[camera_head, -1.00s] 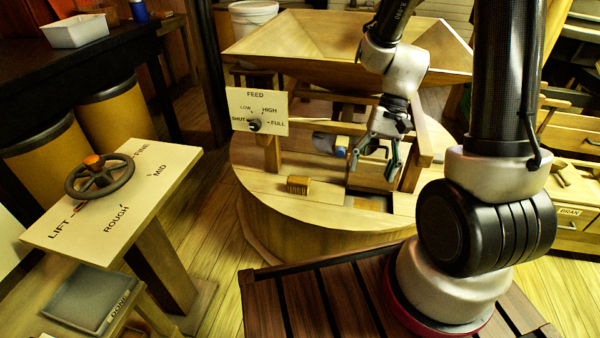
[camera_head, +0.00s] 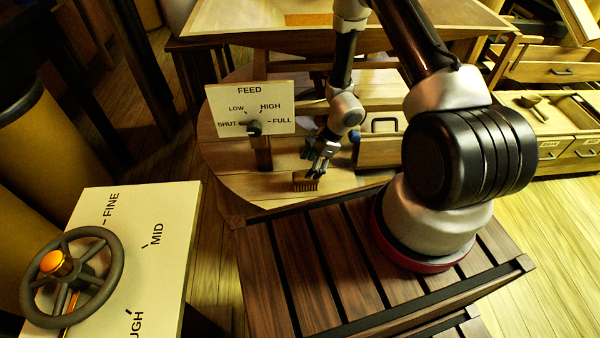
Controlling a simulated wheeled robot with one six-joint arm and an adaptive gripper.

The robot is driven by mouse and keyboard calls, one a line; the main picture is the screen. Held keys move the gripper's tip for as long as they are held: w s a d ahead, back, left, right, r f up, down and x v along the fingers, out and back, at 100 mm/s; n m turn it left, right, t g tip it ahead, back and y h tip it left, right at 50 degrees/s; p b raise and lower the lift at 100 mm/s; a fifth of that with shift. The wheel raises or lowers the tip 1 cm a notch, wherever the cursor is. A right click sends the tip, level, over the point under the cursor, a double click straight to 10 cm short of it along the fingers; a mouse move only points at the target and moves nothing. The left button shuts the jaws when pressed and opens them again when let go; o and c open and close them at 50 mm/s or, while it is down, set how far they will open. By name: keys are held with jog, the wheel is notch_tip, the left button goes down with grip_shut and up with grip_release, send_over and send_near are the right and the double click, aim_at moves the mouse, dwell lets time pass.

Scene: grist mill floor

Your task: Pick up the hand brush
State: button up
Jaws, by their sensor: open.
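The hand brush (camera_head: 305,183), a small brown block with bristles along its lower edge, lies on the round wooden millstone casing (camera_head: 265,187). It is just beyond my slatted base. My gripper (camera_head: 316,169) points down directly above the brush, its fingers close to the top of it. The gripper is open with nothing held between the fingers. At this size I cannot tell whether a fingertip touches the brush.
The FEED panel (camera_head: 277,117) stands on a post left of my gripper. A wooden box with a dark handle (camera_head: 378,151) is close on its right. The hopper (camera_head: 250,28) rises behind. A handwheel (camera_head: 92,262) sits on the panel at left. Drawers (camera_head: 555,67) are at right.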

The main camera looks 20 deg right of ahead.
aim_at(306, 181)
jog(key=shift+w+d+f+m, duration=0.1)
jog(key=shift+w+f+m, duration=0.05)
jog(key=shift+w+m, duration=0.3)
jog(key=shift+d+f+h, duration=0.15)
jog(key=shift+f+h, duration=0.05)
jog(key=shift+h, duration=0.1)
jog(key=x, duration=0.7)
jog(key=shift+s+d+f, duration=0.2)
jog(key=shift+d+f, duration=0.1)
jog(key=shift+f, duration=0.1)
jog(key=shift+c, duration=0.2)
jog(key=c, duration=1.1)
jog(key=shift+r, duration=0.1)
